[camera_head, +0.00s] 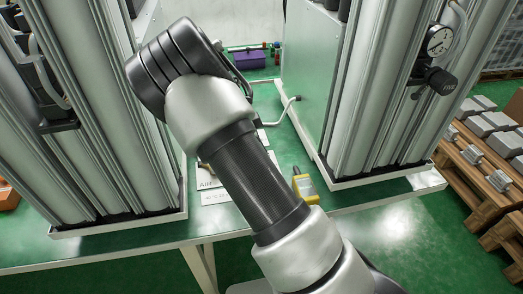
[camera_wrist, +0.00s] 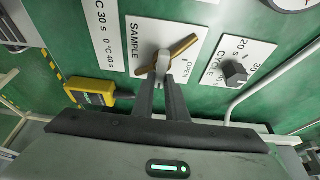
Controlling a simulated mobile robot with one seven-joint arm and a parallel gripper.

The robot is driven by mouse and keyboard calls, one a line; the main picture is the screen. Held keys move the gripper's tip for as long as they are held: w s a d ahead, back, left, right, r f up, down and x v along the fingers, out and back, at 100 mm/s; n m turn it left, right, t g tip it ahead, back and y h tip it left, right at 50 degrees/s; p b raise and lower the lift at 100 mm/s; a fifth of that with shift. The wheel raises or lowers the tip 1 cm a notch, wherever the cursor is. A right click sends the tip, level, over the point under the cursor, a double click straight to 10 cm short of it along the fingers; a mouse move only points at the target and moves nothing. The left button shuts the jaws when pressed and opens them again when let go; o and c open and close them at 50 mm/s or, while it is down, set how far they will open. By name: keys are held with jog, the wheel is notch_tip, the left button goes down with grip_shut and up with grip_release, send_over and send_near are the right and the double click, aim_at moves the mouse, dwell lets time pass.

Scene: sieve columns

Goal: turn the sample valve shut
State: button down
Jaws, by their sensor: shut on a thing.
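The sample valve shows in the wrist view as a brass lever (camera_wrist: 183,47) on a white plate (camera_wrist: 139,35) lettered SAMPLE and OPEN. The lever lies slanted, from lower left to upper right across the plate. My gripper (camera_wrist: 163,72) reaches up to the lever's middle, its two dark fingers shut on it. The fingers and a pale grey piece at their tips hide the lever's centre. In the head view my arm covers the valve and gripper.
A black knob (camera_wrist: 235,72) on a CYCLE plate sits right of the valve. A yellow device (camera_wrist: 90,92) is at left, also in the head view (camera_head: 304,186). Tall metal columns (camera_head: 98,110) flank my arm on both sides. A gauge (camera_head: 439,41) is at right.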

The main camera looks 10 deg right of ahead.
jog(key=c, duration=1.8)
grip_release()
jog(key=shift+o, duration=0.2)
jog(key=p+v, duration=0.3)
jog(key=v, duration=1.4)
jog(key=shift+a+r, duration=0.15)
jog(key=shift+a, duration=0.05)
jog(key=s+d+r+n+t+y, duration=0.1)
jog(key=s+d+r+n+y, duration=0.3)
jog(key=s, duration=0.3)
jog(key=s+d+r+n+t+y, duration=0.1)
jog(key=s+r+n, duration=0.4)
jog(key=s+r, duration=0.2)
jog(key=s+d+r+n+t, duration=0.15)
jog(key=s+n+t, duration=0.25)
jog(key=s+n, duration=0.8)
notch_tip(320, 180, up, 15)
jog(key=s+m+p, duration=0.2)
jog(key=s+p, duration=0.1)
jog(key=p, duration=1.1)
jog(key=shift+a+m+h+p, duration=0.2)
jog(key=shift+m+h+p, duration=0.1)
jog(key=shift+m, duration=0.1)
